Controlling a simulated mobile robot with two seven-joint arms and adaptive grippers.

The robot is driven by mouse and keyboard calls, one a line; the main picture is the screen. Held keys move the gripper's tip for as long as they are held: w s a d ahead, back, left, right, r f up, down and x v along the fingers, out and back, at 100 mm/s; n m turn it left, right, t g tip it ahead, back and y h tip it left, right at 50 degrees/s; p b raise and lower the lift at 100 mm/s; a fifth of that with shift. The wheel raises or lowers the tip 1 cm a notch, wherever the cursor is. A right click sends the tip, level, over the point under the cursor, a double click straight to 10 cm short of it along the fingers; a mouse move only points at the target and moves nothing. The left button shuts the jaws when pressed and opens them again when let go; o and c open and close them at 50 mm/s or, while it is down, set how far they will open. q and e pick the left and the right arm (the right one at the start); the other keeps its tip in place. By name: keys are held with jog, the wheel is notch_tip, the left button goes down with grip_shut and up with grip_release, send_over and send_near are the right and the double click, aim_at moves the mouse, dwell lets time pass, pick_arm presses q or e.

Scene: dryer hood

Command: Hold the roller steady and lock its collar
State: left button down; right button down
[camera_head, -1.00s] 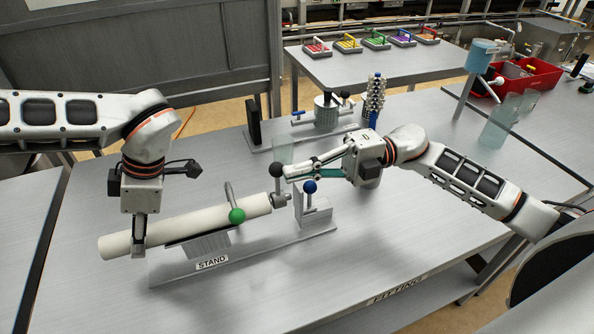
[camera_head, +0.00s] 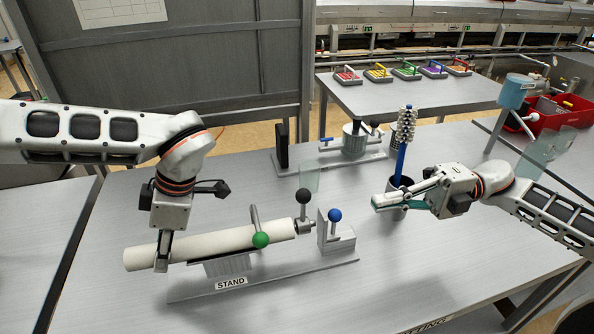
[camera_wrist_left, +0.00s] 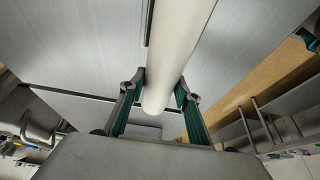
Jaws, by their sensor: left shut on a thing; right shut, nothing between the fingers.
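The cream roller (camera_head: 205,243) lies on the stand (camera_head: 229,268), its right end near a grey collar with a black ball lever (camera_head: 304,198). A green ball lever (camera_head: 260,240) stands in front of the roller, and a blue ball lever (camera_head: 335,216) stands on the block at the right. My left gripper (camera_head: 162,262) is shut on the roller near its left end. The left wrist view shows the fingers on both sides of the roller (camera_wrist_left: 178,45). My right gripper (camera_head: 378,205) is shut and empty, to the right of the blue lever and apart from it.
A fixture with a blue handle (camera_head: 352,140) stands behind the stand. A blue-handled brush (camera_head: 401,150) stands in a dark cup behind my right gripper. The table's front right is clear.

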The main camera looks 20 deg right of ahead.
pick_arm(q)
jog(key=c, duration=1.4)
grip_release()
jog(key=shift+r, duration=0.1)
